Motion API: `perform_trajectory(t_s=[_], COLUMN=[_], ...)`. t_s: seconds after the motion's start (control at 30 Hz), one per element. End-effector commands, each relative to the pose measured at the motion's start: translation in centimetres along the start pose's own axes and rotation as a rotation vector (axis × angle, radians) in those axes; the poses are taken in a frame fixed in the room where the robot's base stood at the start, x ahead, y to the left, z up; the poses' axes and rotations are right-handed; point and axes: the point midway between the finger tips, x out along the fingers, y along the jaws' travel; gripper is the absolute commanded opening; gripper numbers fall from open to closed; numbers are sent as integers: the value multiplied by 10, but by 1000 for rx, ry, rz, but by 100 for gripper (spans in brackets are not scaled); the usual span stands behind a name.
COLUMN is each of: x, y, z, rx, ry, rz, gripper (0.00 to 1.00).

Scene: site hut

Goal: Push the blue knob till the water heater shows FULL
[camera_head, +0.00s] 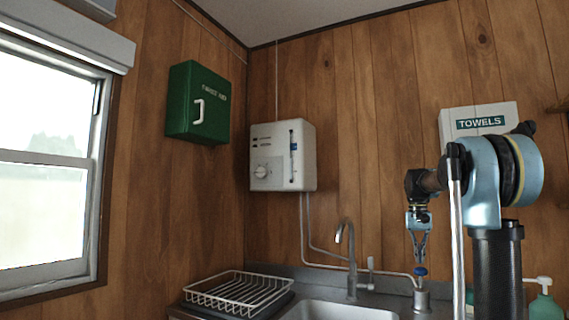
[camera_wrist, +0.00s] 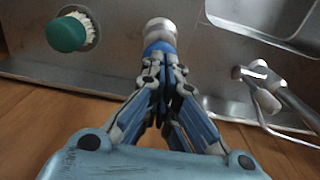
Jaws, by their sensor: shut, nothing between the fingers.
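The white water heater (camera_head: 270,150) hangs on the wall near the corner. It has a pale dial and an upright slot gauge (camera_head: 293,152) with blue partway up; any lettering is too small to read. The blue knob (camera_head: 420,272) sits on a grey metal post (camera_head: 421,298) at the right of the sink. In the wrist view the blue knob (camera_wrist: 160,48) is partly hidden by my fingers. My gripper (camera_head: 419,257) points down, shut and empty, right above the knob. In the wrist view its fingertips (camera_wrist: 163,62) overlap the knob; I cannot tell whether they touch.
The sink (camera_head: 340,310) and tap (camera_head: 350,260) are left of the post. A wire dish rack (camera_head: 238,292) stands further left. A green pump bottle (camera_head: 545,306) is at right. The wrist view shows a green-topped brush (camera_wrist: 66,33) near the post.

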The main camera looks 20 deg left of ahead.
Motion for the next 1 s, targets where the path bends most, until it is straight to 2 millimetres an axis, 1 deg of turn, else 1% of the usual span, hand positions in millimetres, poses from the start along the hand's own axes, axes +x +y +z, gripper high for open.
perform_trajectory(t_s=[0.17, 1.0], x=[3, 51], y=[0, 0], z=[0, 0], rx=[0, 0], ry=[0, 0], rz=[0, 0], gripper=[0, 0])
